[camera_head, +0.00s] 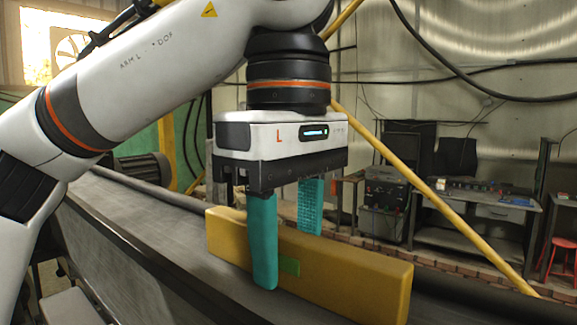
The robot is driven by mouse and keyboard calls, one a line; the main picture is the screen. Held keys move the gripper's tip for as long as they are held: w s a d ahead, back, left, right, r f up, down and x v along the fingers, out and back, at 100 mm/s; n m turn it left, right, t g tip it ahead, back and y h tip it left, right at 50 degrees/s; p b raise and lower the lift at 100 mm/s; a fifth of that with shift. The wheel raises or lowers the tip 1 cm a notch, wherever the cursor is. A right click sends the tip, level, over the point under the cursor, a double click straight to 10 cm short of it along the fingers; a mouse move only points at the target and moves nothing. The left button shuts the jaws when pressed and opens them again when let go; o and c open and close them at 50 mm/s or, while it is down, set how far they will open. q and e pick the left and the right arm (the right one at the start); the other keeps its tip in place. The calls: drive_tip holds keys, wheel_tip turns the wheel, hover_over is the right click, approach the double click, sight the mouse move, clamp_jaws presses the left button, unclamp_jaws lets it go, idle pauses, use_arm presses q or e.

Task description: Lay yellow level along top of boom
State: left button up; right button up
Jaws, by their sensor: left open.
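The yellow level (350,268) is a long yellow bar with a small green window near its middle. It lies along the grey boom (140,255), on or just above its top surface; I cannot tell which. My left gripper (288,250) points down over the level, with one teal finger in front of the bar and the other behind it. The jaws are open around the level. The lower part of the far finger is hidden behind the bar. My right gripper is not in view.
A yellow slanted pole (420,190) stands behind the gripper. A workbench with equipment (470,210) is at the back right, and a red stool (562,255) is at the right edge. The near left part of the boom top is clear.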

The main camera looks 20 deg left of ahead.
sight(289, 231)
use_arm(q)
wheel_tip(289, 231, up, 6)
drive_tip(key=shift+f+p, duration=0.1)
drive_tip(key=shift+p, duration=1.15)
wheel_tip(289, 231, up, 4)
drive_tip(key=shift+s+f, duration=0.1)
drive_tip(key=shift+f, duration=0.1)
drive_tip(key=shift+r, duration=1.35)
